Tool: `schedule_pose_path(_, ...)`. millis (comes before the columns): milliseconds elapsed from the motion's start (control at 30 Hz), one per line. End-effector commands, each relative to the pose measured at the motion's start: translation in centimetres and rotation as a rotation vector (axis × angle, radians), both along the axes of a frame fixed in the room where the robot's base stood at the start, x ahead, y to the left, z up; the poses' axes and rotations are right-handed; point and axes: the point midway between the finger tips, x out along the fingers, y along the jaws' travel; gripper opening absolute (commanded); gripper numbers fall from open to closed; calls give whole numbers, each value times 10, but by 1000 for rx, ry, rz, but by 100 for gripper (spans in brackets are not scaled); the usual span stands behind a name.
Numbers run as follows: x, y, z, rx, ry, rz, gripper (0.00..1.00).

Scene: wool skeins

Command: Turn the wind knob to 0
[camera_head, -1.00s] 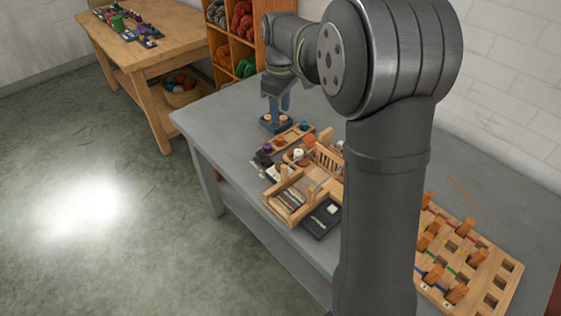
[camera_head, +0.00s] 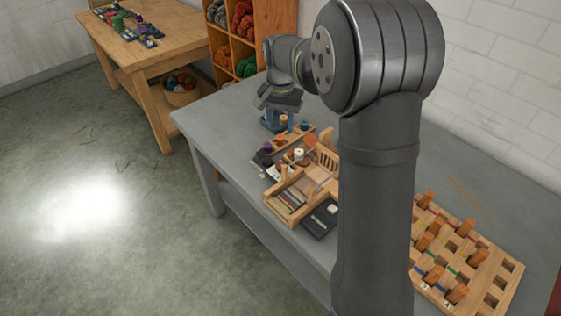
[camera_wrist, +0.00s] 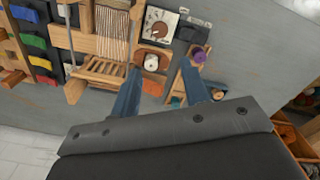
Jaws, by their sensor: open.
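In the wrist view a white knob (camera_wrist: 152,63) sits on an orange-brown wooden base. A small white knob-like part (camera_head: 299,153) shows among the wooden pieces in the head view. Beside the wooden base in the wrist view is a pale square panel with a dark round dial (camera_wrist: 159,29). No wind label or number is legible, so I cannot tell which part is the wind knob. My gripper (camera_wrist: 162,70) is open, with blue fingers spread apart and nothing held between them. In the picture the white knob lies between the fingertips; the distance to it is unclear. In the head view my gripper (camera_head: 272,118) is small, over the table's far part.
A purple spool (camera_wrist: 198,55) on a wooden strip lies near the right finger. A wooden loom-like frame (camera_wrist: 104,68) stands left. Coloured blocks (camera_wrist: 34,45) fill the far left. A pegged wooden board (camera_head: 440,235) lies on the grey table (camera_head: 222,118). Bare tabletop shows at upper right.

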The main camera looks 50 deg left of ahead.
Motion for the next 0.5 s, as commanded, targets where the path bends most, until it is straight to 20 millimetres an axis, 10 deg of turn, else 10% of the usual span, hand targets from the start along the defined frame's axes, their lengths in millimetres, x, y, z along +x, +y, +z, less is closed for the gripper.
schedule_pose_path(500, -1, -1, -110, -5, 2, 3, 42)
